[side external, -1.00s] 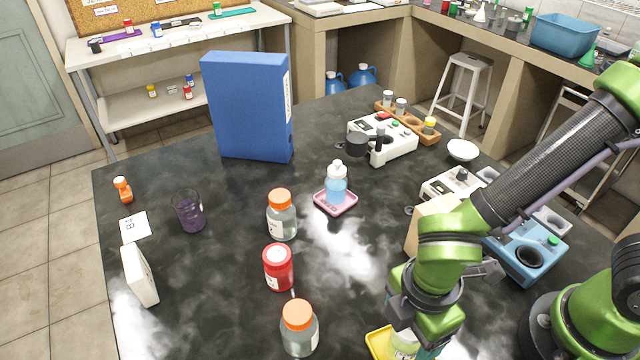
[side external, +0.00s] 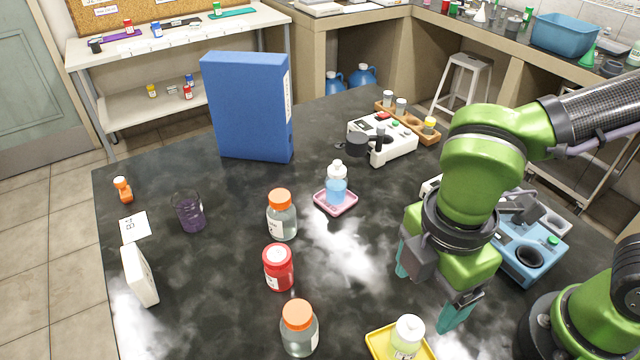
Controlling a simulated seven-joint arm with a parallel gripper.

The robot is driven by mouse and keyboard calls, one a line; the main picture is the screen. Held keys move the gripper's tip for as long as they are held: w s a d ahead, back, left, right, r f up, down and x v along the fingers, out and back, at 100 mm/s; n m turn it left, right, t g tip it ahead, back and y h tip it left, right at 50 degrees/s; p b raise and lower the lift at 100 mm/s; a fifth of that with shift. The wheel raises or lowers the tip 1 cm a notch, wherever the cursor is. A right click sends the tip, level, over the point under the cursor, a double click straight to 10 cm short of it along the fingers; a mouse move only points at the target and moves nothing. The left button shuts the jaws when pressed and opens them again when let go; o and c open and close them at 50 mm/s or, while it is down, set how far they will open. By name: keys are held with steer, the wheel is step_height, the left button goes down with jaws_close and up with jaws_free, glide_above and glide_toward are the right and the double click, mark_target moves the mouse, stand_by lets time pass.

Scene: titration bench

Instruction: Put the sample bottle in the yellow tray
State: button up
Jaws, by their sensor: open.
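A small bottle (side external: 407,338) with a white cap and yellow-green contents stands upright in the yellow tray (side external: 377,340) at the bottom edge of the side view. The picture's edge cuts off the tray's front. Another bottle (side external: 337,187), with a white top and light blue liquid, stands in a pink tray (side external: 336,207) near the table's middle. I cannot read a label that says which is the sample bottle. My gripper (side external: 430,288) is open and empty, with its teal fingers spread, above and behind the yellow tray. It is apart from the white-capped bottle.
Two orange-capped jars (side external: 282,222) (side external: 299,335) and a red jar (side external: 278,268) stand left of the yellow tray. A blue binder (side external: 245,105), a purple beaker (side external: 188,213) and a blue device (side external: 530,250) stand farther off. The dark table between jars and gripper is clear.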

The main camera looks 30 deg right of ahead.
steer(key=shift+w+d+r, duration=0.1)
steer(key=shift+r, duration=0.35)
steer(key=w+d+r+m+t+y, duration=0.1)
steer(key=w+d+r+m+t, duration=0.2)
steer(key=d+m, duration=0.7)
steer(key=w+d+r+m+t+y, duration=0.1)
steer(key=w+d+r+m+t, duration=0.2)
steer(key=d+m, duration=0.7)
steer(key=shift+w+d+r+m+t, duration=0.2)
steer(key=shift+w+d+m+t, duration=0.1)
steer(key=shift+w+t, duration=0.35)
